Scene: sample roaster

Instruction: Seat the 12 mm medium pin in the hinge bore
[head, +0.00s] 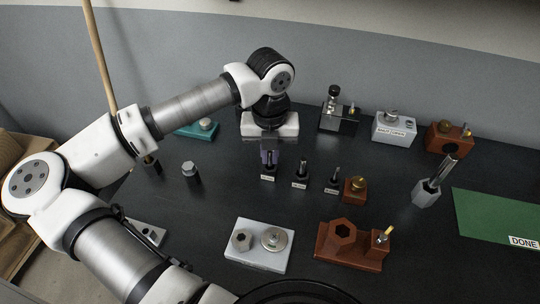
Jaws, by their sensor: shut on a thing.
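My gripper (269,147) points down over the leftmost of three small labelled stands in the middle of the dark table. It is shut on a dark pin (269,160) at that stand; the gripper hides the pin's top. I cannot tell whether the pin is still in its stand. The middle pin (302,167) and the right, thinner pin (335,174) stand upright in their own stands. The labels are too small to read, so I cannot tell which is 12 mm. I cannot clearly make out the hinge bore.
A brown block with a hexagonal hole (322,252) and a light grey plate (246,263) are in front. A brown block with a brass knob (355,194) is right of the pins. Fixtures line the back. A grey hex holder (425,195) and green mat (497,222) are right.

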